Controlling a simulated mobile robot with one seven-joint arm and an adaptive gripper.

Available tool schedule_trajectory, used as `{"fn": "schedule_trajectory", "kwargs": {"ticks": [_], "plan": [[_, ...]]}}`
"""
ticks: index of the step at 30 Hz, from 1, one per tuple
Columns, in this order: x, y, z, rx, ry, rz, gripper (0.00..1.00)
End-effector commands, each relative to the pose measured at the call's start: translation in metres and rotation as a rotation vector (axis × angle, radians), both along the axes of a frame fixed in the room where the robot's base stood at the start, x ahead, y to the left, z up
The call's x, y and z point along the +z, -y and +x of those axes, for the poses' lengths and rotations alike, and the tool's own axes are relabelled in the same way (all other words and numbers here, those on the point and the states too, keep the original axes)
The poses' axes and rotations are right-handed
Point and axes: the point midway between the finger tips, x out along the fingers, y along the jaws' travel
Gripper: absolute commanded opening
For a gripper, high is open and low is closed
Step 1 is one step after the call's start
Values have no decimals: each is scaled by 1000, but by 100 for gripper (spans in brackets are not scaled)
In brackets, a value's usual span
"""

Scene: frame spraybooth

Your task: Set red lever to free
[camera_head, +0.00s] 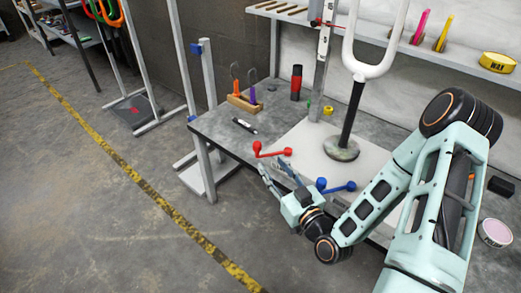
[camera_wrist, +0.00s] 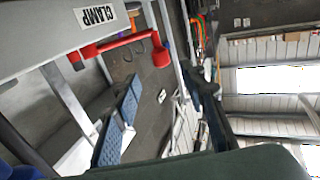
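The red lever (camera_head: 272,153) is at the front edge of the grey workbench (camera_head: 222,125), its round knob end pointing left. In the wrist view the red lever (camera_wrist: 125,41) crosses the upper left, its knob to the right, beside a white label reading CLAMP (camera_wrist: 95,15). No FREE label is readable. My gripper (camera_head: 273,167) is open and empty, just in front of and below the red lever, apparently not touching it. Its two blue-padded fingers show apart in the wrist view (camera_wrist: 118,123), below the lever.
A blue lever (camera_head: 337,186) sits to the right, close to my wrist. A white fork-shaped frame (camera_head: 374,70) stands on a dark post on the bench. A wooden tool holder (camera_head: 244,103) and a red-black cylinder (camera_head: 296,83) are farther back. Floor left of the bench is open.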

Motion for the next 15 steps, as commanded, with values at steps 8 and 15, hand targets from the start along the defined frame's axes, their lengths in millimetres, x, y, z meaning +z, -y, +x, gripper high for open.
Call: {"fn": "schedule_trajectory", "kwargs": {"ticks": [8, 15], "plan": [[0, -22, 37, 2, 5, -1, 39], [0, -43, 74, 2, 3, -1, 39]]}}
